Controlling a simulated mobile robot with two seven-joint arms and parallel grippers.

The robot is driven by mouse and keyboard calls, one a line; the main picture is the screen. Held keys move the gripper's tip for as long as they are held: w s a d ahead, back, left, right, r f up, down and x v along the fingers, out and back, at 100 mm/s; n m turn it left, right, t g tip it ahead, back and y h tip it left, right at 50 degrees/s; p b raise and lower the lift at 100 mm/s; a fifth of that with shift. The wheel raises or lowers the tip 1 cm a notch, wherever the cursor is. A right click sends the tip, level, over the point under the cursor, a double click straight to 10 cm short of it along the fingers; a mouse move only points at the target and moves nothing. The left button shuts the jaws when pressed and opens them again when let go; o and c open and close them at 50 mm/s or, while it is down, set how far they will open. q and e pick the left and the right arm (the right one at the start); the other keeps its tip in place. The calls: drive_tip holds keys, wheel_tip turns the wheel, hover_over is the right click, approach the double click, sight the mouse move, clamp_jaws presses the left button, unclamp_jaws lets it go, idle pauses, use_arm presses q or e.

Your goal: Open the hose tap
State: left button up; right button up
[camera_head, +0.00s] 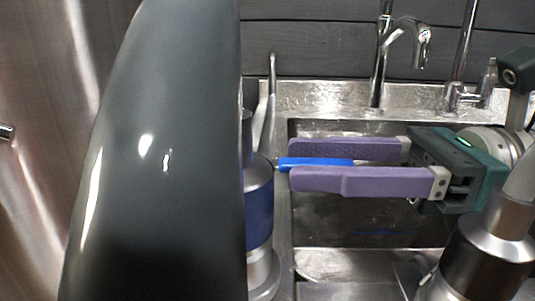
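My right gripper (290,165) reaches in from the right with its two purple fingers pointing left over the sink. A blue lever (313,163), which looks like the hose tap's handle, shows in the narrow gap between the fingers, its left end sticking out past the fingertips. The near finger hides part of it. I cannot tell whether the fingers press on it. The tap body and any hose on it are not clearly visible. My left gripper is out of view.
A steel sink (385,250) lies under the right gripper. A chrome faucet (379,75) and a second fitting (467,95) stand at its back edge, before a dark plank wall (310,40). A large dark curved shape blocks the left middle. A shiny steel surface (45,120) fills the far left.

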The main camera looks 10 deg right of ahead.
clamp_jaws()
idle(1.3)
